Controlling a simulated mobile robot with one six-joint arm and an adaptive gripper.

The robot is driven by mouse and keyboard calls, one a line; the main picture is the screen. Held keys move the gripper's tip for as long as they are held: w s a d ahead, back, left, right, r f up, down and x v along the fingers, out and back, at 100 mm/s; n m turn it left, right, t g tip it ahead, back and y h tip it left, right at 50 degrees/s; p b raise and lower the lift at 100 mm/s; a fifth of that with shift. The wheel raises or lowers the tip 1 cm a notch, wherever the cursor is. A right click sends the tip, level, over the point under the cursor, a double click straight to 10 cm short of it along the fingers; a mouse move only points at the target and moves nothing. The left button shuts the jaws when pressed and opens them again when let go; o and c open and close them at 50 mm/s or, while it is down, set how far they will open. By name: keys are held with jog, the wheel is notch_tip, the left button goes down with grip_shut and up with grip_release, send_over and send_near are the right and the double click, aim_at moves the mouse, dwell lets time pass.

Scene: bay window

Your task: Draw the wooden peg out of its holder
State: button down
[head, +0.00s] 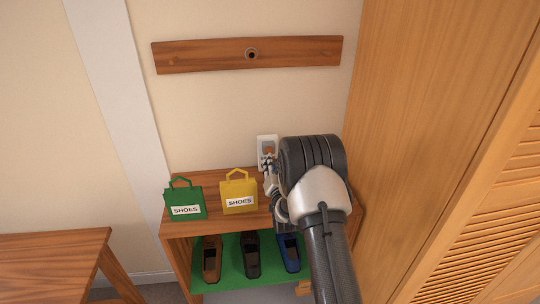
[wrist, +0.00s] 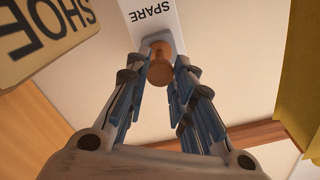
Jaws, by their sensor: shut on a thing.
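The wooden peg (wrist: 160,68) shows in the wrist view as a round-headed brown piece between my fingertips. Its white holder (wrist: 152,18) is marked SPARE, and the peg stands against its end. How deep the peg sits in it I cannot tell. My gripper (wrist: 159,76) is shut on the peg, one finger on each side. In the head view the holder (head: 266,141) is a pale plate on the wall above the shelf, with a small orange-brown spot. My gripper (head: 268,165) is right at it, partly hidden by my arm.
A wooden rail (head: 200,57) with a round hole in its middle hangs higher on the wall. A green bag (head: 186,198) and a yellow bag (head: 239,192) stand on the shoe rack (head: 222,222), close left of my arm. A tall wooden cupboard (head: 420,110) stands at right.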

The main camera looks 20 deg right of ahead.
jog(key=shift+s+a, duration=0.15)
jog(key=shift+s, duration=0.4)
jog(key=shift+v, duration=1.45)
